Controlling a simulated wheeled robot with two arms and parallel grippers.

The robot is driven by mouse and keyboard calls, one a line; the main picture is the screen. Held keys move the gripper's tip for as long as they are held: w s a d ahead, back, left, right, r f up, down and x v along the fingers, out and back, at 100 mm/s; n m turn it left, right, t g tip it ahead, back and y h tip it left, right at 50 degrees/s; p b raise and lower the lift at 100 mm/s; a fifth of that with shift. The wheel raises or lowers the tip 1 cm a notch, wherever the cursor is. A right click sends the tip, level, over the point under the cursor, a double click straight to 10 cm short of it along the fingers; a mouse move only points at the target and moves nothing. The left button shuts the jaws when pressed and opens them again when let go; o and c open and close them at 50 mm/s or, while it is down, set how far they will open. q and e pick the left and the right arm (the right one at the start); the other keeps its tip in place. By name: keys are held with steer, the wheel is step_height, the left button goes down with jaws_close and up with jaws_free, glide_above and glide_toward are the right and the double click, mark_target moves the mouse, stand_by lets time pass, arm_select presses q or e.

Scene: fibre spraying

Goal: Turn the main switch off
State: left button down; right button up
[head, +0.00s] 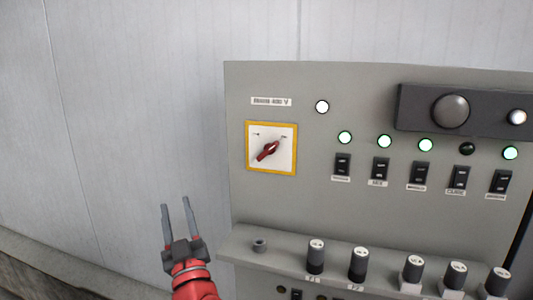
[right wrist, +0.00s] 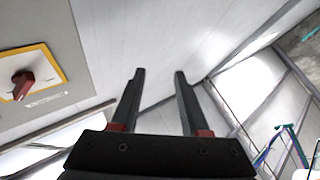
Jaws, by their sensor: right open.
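The main switch (head: 268,150) is a red rotary knob on a white plate with a yellow frame, on the upper left of the grey control panel. Its handle is tilted, pointing to the upper right. My right gripper (head: 175,206) is open and empty, left of the panel and below the switch, apart from it. In the right wrist view the switch (right wrist: 22,85) shows at the left edge, and the open fingers (right wrist: 156,75) point past the panel's side toward the wall. My left gripper is not in view.
The grey panel (head: 330,210) carries black rocker switches (head: 381,168) and lit green lamps (head: 385,141). A ledge with several black knobs (head: 316,257) juts out below the switch. The space left of the panel, before the pale wall (head: 130,110), is free.

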steer(key=s+d+r+m+t+h, duration=0.2)
steer(key=s+d+r+m+h, duration=0.1)
steer(key=r+m+h, duration=0.6)
steer(key=m+g+h, duration=0.6)
steer(key=m+h, duration=0.1)
steer(key=m, duration=0.4)
glide_toward(266, 153)
steer(key=p+x, duration=0.5)
steer(key=x, duration=0.3)
steer(key=shift+w+d+r+p, duration=0.1)
steer(key=shift+w+r+p, duration=0.05)
steer(key=shift+w+p, duration=0.15)
steer(key=shift+w+d, duration=0.1)
steer(key=shift+w, duration=0.3)
jaws_close()
